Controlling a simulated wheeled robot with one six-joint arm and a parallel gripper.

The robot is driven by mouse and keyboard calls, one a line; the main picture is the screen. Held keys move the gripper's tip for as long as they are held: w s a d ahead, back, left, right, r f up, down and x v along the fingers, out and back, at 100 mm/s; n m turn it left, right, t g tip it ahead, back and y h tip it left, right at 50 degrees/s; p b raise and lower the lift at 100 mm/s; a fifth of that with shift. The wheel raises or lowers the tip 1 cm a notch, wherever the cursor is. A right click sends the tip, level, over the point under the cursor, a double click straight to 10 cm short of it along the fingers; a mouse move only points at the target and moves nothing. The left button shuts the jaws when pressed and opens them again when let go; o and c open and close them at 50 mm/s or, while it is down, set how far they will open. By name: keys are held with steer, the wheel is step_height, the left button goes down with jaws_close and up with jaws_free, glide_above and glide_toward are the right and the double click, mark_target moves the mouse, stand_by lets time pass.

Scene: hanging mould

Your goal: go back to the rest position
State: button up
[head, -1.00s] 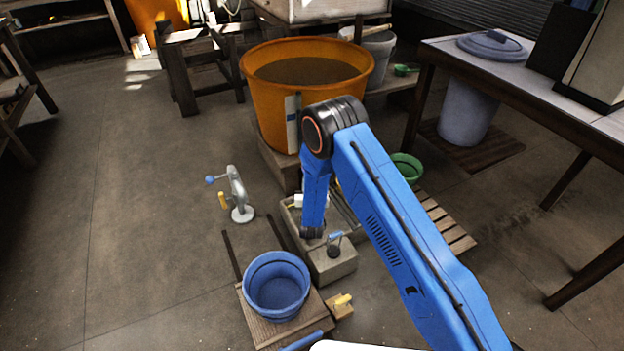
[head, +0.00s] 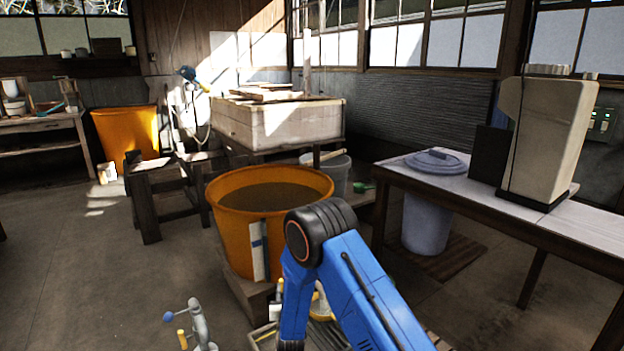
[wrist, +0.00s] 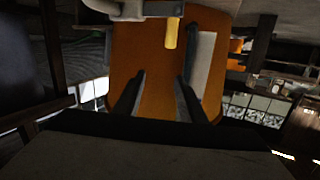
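My gripper (wrist: 160,77) shows in the wrist view with its two dark fingers apart and nothing between them. Past the fingers is the orange tub (wrist: 158,45), with a pale strip (wrist: 203,62) on its side. In the head view my blue arm bends at a black elbow joint in the lower middle, in front of the orange tub (head: 240,222). The gripper end lies below the head picture's edge and is not seen there.
A grey stand with a yellow handle (head: 198,325) is at the lower left; its yellow handle (wrist: 172,33) also shows in the wrist view. A table (head: 450,200) stands at right with a pale machine (head: 545,135). The floor at left (head: 85,260) is clear.

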steer(key=s+d+r+g, duration=0.25)
steer(key=d+r, duration=0.45)
steer(key=r, duration=0.5)
steer(key=s+d+r+g, duration=0.25)
steer(key=d+r, duration=0.55)
steer(key=r, duration=0.5)
steer(key=s+d+r+g, duration=0.1)
steer(key=s+d+r, duration=0.2)
steer(key=s+d, duration=0.35)
steer(key=s+d+r+g, duration=0.1)
steer(key=s+d+r, duration=0.3)
steer(key=s, duration=0.6)
steer(key=s+d+r+g, duration=0.25)
steer(key=s+d, duration=0.25)
steer(key=s, duration=0.4)
steer(key=s+d+g+h, duration=0.1)
steer(key=s+d, duration=0.3)
steer(key=s, duration=0.8)
steer(key=s+d+g+h, duration=0.1)
steer(key=s+d, duration=0.4)
steer(key=s, duration=0.7)
steer(key=shift+m, duration=0.4)
